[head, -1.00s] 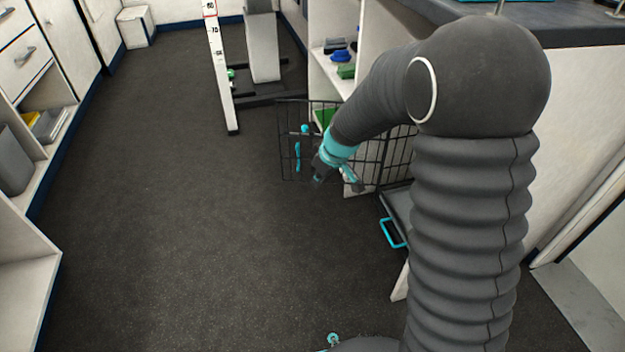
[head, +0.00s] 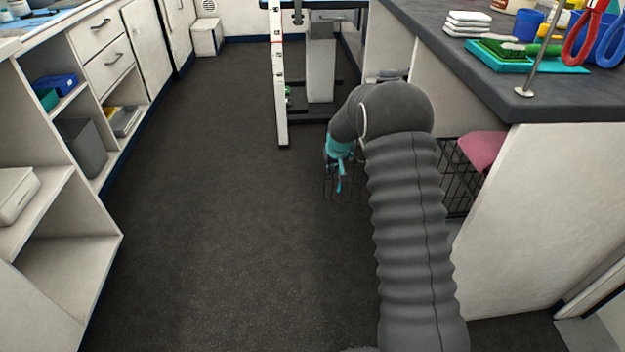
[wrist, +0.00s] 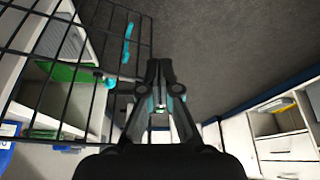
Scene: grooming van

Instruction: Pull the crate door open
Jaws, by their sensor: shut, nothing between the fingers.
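The crate door is a black wire grid (wrist: 60,75) on the left of the wrist view, with an upright teal handle (wrist: 127,43) and a teal knob. In the head view, a corner of the wire door (head: 329,187) shows below my gripper, standing out into the aisle. My arm hides most of it. My gripper (wrist: 160,68) is shut and empty, just right of the door's edge in the wrist view. It also shows, small, in the head view (head: 341,180). I cannot tell whether it touches the door. The crate's wire side (head: 455,178) shows under the counter.
A pink cushion (head: 485,150) shows at the crate. The counter (head: 450,45) with towels and tools stands right. A grooming table's post (head: 320,65) and a white measuring post (head: 277,80) stand ahead. White shelving (head: 75,245) lines the left. The dark floor between is clear.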

